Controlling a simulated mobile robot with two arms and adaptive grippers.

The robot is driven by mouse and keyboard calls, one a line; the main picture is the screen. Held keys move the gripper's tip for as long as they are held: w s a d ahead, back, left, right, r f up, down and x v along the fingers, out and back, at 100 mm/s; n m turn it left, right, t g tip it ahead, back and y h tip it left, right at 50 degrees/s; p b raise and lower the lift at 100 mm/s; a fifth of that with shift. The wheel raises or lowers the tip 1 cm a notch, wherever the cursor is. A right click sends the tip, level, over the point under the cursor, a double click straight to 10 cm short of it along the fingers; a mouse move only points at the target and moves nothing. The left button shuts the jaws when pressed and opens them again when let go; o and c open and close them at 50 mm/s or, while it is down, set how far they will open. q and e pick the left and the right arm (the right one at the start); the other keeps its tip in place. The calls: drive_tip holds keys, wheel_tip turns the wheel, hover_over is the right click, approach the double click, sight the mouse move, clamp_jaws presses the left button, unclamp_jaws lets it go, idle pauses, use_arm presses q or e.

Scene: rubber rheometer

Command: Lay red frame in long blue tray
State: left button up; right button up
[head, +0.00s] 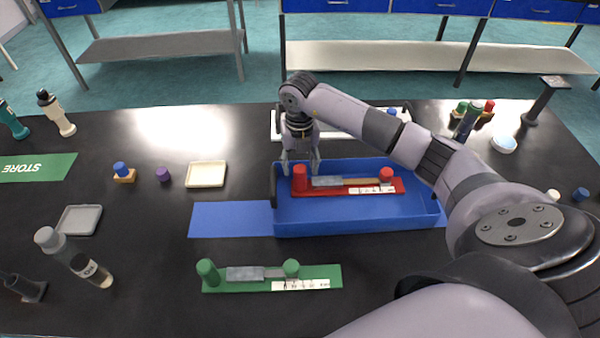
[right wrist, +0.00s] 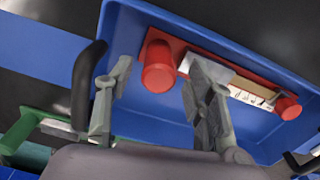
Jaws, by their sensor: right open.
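The red frame (head: 330,186) is a flat red plate with a red cylinder at each end, a grey block and a white label. It lies inside the long blue tray (head: 357,218). It also shows in the right wrist view (right wrist: 160,70), with the tray (right wrist: 155,120) around it. My right gripper (head: 301,168) is over the tray's left end, by the frame's larger cylinder. My left gripper is not in view.
A green frame (head: 220,283) lies on the black table in front of the tray. A blue mat (head: 230,219) extends left of the tray.

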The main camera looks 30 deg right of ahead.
wheel_tip(320, 180, up, 9)
drive_tip(key=shift+f+b, duration=0.15)
drive_tip(key=shift+b, duration=0.65)
drive_tip(key=shift+f, duration=0.1)
